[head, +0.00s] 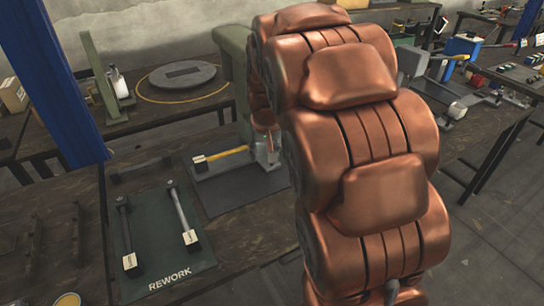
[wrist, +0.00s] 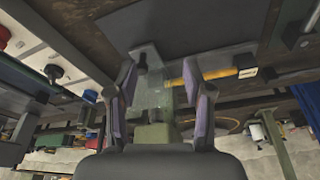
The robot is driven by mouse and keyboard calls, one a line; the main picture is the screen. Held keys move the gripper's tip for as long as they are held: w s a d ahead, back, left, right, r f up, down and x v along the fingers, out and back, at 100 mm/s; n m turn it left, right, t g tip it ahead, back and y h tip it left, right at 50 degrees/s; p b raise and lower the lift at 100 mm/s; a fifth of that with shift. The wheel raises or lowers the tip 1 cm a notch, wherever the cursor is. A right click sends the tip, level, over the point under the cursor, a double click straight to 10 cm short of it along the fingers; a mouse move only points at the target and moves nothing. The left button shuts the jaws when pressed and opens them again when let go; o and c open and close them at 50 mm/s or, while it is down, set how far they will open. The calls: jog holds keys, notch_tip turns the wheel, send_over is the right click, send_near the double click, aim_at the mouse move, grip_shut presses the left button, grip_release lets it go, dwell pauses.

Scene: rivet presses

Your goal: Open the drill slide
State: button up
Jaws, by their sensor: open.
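My gripper (wrist: 166,84) is open in the wrist view, its two purple-padded fingers apart. Between and beyond them stands a grey-green machine (wrist: 153,95) with a metal base plate; no contact with the fingers is visible. A yellow bar (wrist: 222,74) with a white label runs from the machine to the right, partly behind the right finger. In the head view the green machine column (head: 236,70) and the yellow bar (head: 228,152) show left of my copper arm, which hides my gripper and much of the machine. I cannot tell which part is the drill slide.
A green REWORK mat (head: 158,272) with two labelled bars lies at the front left. A round grey plate (head: 183,75) lies on the back bench. A blue post (head: 72,85) rises at left. More tools crowd the bench (head: 500,80) at right, with bare floor in front.

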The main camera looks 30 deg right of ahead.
jog(key=shift+m+t+h, duration=0.3)
jog(key=shift+m+t, duration=0.1)
jog(key=shift+t, duration=0.1)
jog(key=shift+w+d+f, duration=2.05)
jog(key=shift+w+f, duration=0.1)
jog(key=shift+f, duration=0.2)
jog(key=shift+w+d+f, duration=2)
jog(key=shift+w+f, duration=0.15)
jog(key=shift+f, duration=0.15)
grip_shut()
